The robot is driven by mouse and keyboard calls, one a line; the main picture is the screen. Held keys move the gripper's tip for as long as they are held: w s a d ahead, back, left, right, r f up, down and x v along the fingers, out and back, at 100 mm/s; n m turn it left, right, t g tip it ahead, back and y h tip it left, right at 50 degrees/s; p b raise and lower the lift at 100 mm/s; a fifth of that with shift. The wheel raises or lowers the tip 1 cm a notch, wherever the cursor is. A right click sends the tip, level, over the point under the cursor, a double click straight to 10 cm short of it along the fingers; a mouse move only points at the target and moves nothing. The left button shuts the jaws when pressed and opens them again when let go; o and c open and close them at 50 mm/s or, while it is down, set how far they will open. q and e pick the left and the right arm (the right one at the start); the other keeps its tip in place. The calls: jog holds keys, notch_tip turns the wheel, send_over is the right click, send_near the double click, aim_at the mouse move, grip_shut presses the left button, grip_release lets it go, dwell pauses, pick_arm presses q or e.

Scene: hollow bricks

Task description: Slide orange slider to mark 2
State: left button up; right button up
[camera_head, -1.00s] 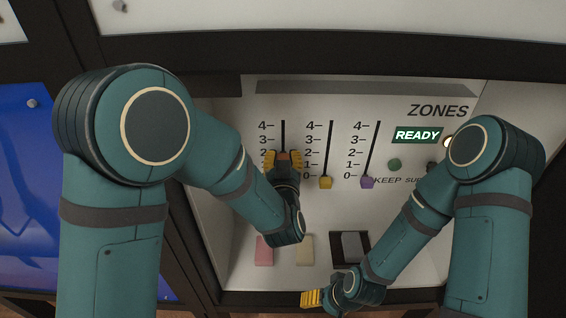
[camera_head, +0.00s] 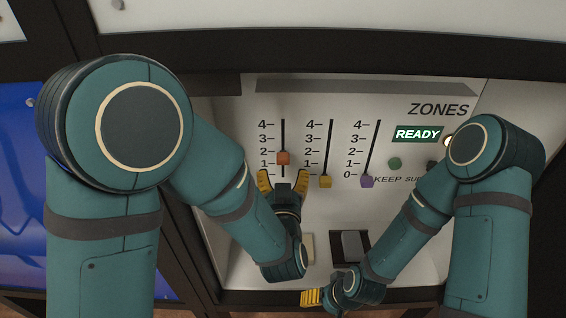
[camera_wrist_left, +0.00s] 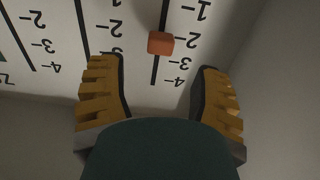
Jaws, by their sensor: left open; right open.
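The orange slider (camera_head: 283,158) sits on the leftmost vertical track of the white panel. In the head view its knob shows a little below the 2 tick. In the left wrist view the orange slider (camera_wrist_left: 160,43) is close to the 2 tick, with the numbers upside down. My left gripper (camera_head: 283,180) is open and below the slider, apart from it. In the left wrist view the fingers of my left gripper (camera_wrist_left: 157,66) are spread wide with nothing between them. My right gripper (camera_head: 311,298) is open and low at the panel's front edge.
A yellow slider (camera_head: 326,182) and a purple slider (camera_head: 367,182) stand near 0 on the tracks to the right. A green READY sign (camera_head: 417,134), a green button (camera_head: 394,164) and a dark grey rocker (camera_head: 352,244) are also on the panel. A pale pad (camera_head: 308,248) is partly hidden.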

pick_arm(q)
jog(key=s, duration=0.5)
dwell(0.5)
